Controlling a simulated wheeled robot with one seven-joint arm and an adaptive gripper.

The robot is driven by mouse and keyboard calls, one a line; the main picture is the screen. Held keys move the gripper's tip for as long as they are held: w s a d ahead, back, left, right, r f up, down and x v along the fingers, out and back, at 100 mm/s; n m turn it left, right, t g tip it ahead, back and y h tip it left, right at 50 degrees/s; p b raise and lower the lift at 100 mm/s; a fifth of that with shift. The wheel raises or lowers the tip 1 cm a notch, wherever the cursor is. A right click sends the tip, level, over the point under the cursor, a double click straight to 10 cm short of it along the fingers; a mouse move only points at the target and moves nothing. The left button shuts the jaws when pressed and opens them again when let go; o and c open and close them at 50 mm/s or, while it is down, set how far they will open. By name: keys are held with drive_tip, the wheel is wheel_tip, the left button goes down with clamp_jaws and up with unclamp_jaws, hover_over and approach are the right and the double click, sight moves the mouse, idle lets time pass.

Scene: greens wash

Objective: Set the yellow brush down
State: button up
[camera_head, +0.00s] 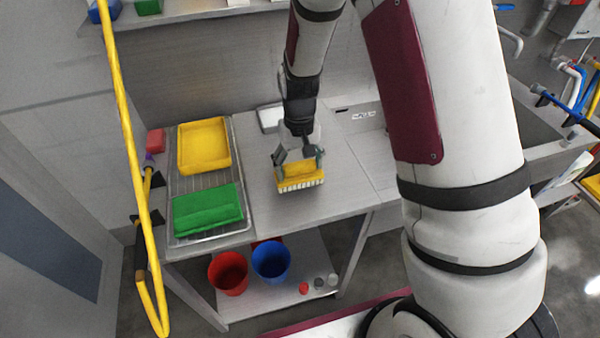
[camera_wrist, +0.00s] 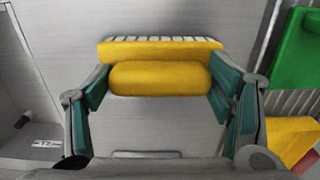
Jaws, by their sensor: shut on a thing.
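The yellow brush (camera_head: 300,172) has a yellow body and a row of white bristles along its lower side. My gripper (camera_head: 298,160) is shut on it over the steel counter (camera_head: 262,192). In the wrist view the brush (camera_wrist: 160,78) sits between the two green-padded fingers of my gripper (camera_wrist: 160,90), gripped at its rounded handle. The bristle side faces away from the palm. I cannot tell for sure whether the bristles touch the counter.
A wire rack (camera_head: 206,180) at left holds a yellow tray (camera_head: 204,146) and a green one (camera_head: 208,208). Red (camera_head: 228,272) and blue (camera_head: 270,260) buckets stand on the lower shelf. The counter around the brush is mostly clear. A yellow pole (camera_head: 122,110) stands at left.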

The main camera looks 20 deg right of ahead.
sight(300, 174)
drive_tip(key=shift+f+p, duration=0.3)
drive_tip(key=shift+f, duration=1.25)
drive_tip(key=shift+f, duration=0.15)
drive_tip(key=o, duration=1.4)
drive_tip(key=shift+c, duration=0.2)
